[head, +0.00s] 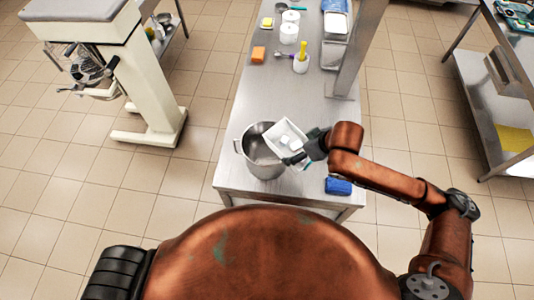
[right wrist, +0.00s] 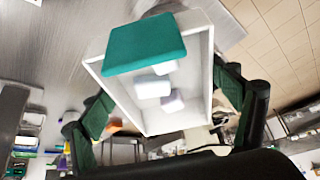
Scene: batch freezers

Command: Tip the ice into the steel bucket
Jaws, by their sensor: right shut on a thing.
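The steel bucket (head: 252,163) stands upright at the near end of the steel table, its inside partly hidden by the tub. My right gripper (head: 297,157) is shut on a white rectangular tub (head: 279,128) and holds it tilted above the bucket's right side. In the right wrist view, the tub (right wrist: 200,95) has ice cubes (right wrist: 153,85) inside. A teal block-like shape, perhaps a finger pad, covers part of the tub's opening there. The green-padded fingers of my right gripper (right wrist: 165,100) show on both sides of the tub. My left gripper is not in view.
A blue object (head: 338,186) lies at the table's near right corner. An orange block (head: 258,55), white containers (head: 289,33) and a metal tray (head: 333,52) stand farther back. A post (head: 357,45) rises at the table's right edge. The table's middle is clear.

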